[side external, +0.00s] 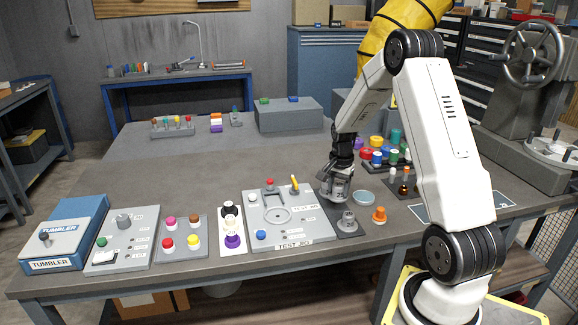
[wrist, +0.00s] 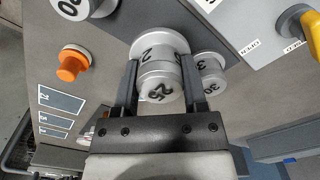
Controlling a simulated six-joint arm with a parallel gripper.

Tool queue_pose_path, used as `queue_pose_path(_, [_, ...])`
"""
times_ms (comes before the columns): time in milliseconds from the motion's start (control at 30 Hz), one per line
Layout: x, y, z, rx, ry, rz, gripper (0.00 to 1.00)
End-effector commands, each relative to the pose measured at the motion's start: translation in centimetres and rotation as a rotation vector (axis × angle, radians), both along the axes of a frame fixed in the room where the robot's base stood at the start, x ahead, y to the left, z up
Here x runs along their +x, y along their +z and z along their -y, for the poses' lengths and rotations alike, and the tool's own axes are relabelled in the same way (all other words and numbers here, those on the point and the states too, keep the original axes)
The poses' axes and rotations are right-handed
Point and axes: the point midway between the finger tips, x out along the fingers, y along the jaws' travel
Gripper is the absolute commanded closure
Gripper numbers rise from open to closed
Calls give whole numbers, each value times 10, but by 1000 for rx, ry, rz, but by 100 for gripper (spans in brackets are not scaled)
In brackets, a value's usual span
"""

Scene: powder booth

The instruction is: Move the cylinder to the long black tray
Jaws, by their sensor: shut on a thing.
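My gripper (side external: 338,198) points down over the right part of the bench. In the wrist view my gripper (wrist: 158,88) has its two fingers shut on a grey metal cylinder (wrist: 160,84) marked 25; a wider grey round part marked 2 shows just beyond it. I cannot tell whether the cylinder touches what is below. A long dark tray (side external: 350,234) lies beneath and in front of the gripper, and its dark surface also shows in the wrist view (wrist: 165,18). Another grey cylinder (side external: 347,221) stands on its near part.
A cylinder marked 30 (wrist: 210,76) is close beside the right finger. A cylinder marked 20 (wrist: 82,8) is at the upper left. An orange knob-like piece (side external: 379,214) stands right of the tray. The grey test jig panel (side external: 300,225) is on its left.

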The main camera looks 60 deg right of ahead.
Motion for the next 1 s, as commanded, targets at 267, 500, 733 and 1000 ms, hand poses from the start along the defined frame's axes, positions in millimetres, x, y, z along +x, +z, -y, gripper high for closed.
queue_pose_path(267, [0, -19, 0, 1, 0, -1, 100])
queue_pose_path(500, [0, -28, 0, -1, 0, 1, 100])
queue_pose_path(733, [0, -30, 0, 0, 0, 0, 100])
queue_pose_path(1000, [0, -30, 0, 0, 0, 0, 100])
